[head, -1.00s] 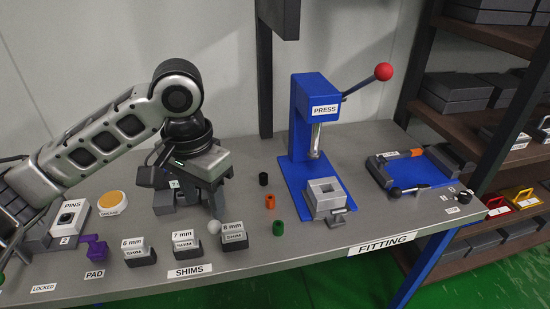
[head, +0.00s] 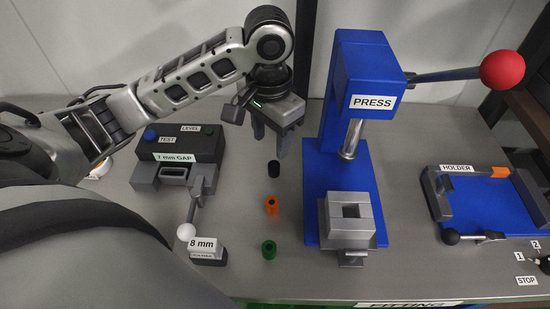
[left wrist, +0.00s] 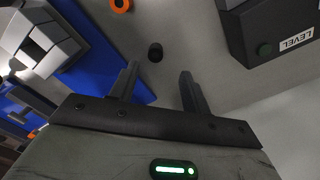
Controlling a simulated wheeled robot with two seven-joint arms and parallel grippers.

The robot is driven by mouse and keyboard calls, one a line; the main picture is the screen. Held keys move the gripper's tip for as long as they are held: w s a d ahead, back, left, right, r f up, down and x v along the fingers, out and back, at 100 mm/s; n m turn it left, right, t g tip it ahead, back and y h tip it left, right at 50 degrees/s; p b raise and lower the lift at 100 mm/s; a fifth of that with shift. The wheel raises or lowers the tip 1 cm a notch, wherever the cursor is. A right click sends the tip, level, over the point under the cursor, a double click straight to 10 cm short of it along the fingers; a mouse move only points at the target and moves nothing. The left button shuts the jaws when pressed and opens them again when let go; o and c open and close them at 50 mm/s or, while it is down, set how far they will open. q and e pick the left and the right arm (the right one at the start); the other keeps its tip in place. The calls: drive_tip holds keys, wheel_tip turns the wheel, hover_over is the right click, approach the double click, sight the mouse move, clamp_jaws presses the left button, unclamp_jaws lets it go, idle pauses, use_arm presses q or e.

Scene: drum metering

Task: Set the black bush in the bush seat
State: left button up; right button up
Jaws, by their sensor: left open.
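The black bush (head: 274,169) stands on the grey table, left of the blue press. It also shows in the left wrist view (left wrist: 155,52), beyond the fingertips and roughly between them. My left gripper (head: 269,150) is open and empty, above and just behind the black bush. Its two fingers (left wrist: 160,80) show apart in the left wrist view. The press (head: 368,90) has a grey block with a square opening (head: 350,215) at its foot; I cannot tell whether this is the bush seat. My right gripper is not in view.
An orange bush (head: 271,205) and a green bush (head: 269,250) stand in front of the black one. A dark gauge box (head: 180,143) and an 8 mm shim block (head: 208,250) are at the left. The red-knobbed lever (head: 502,70) and blue holder tray (head: 495,200) are at the right.

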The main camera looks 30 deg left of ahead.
sight(274, 165)
use_arm(q)
wheel_tip(274, 165, down, 2)
drive_tip(key=shift+f+b, duration=0.25)
drive_tip(key=shift+b, duration=0.05)
drive_tip(key=f, duration=0.5)
drive_tip(key=shift+d+b, duration=0.35)
drive_tip(key=shift+b, duration=0.05)
clamp_jaws()
